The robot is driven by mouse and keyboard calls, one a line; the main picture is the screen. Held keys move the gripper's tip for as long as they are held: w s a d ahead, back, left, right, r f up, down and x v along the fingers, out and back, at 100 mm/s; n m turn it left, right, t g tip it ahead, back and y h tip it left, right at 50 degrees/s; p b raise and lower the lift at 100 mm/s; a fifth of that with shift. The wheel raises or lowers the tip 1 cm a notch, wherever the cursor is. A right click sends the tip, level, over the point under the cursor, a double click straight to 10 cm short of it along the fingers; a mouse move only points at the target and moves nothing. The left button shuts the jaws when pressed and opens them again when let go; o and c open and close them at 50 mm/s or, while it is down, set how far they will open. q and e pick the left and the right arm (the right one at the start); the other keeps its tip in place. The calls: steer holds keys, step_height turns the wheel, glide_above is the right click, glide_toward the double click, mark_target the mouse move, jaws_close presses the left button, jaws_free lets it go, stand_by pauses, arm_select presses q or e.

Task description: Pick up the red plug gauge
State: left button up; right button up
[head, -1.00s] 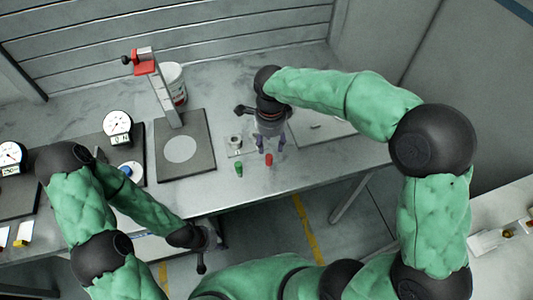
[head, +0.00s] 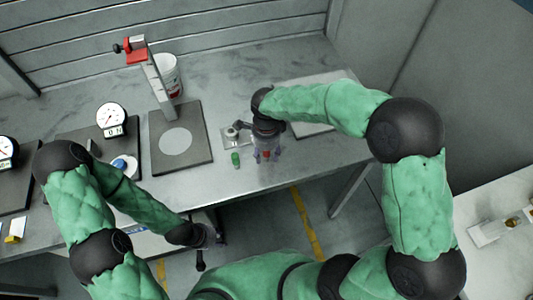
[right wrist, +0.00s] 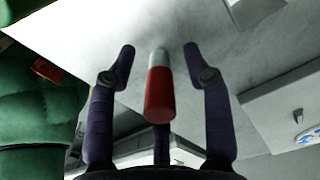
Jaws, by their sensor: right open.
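The red plug gauge (head: 266,154) stands near the front edge of the grey table in the head view. In the right wrist view the red plug gauge (right wrist: 159,92) shows a red body with a pale metal end. My right gripper (head: 266,157) is open, with its fingers on either side of the gauge. In the right wrist view the fingers of my right gripper (right wrist: 159,60) stand apart from the gauge, with a gap on both sides. My left gripper (head: 200,245) hangs low at the table's front edge; its fingers are too small to read.
A green plug gauge (head: 235,159) stands just left of the red one. A dark plate with a pale disc (head: 175,142) and a stand (head: 154,75) are further left, with a white bucket (head: 168,75) behind. Dial gauges (head: 111,118) stand at the left.

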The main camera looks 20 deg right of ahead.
jaws_close()
steer(key=shift+r, duration=0.1)
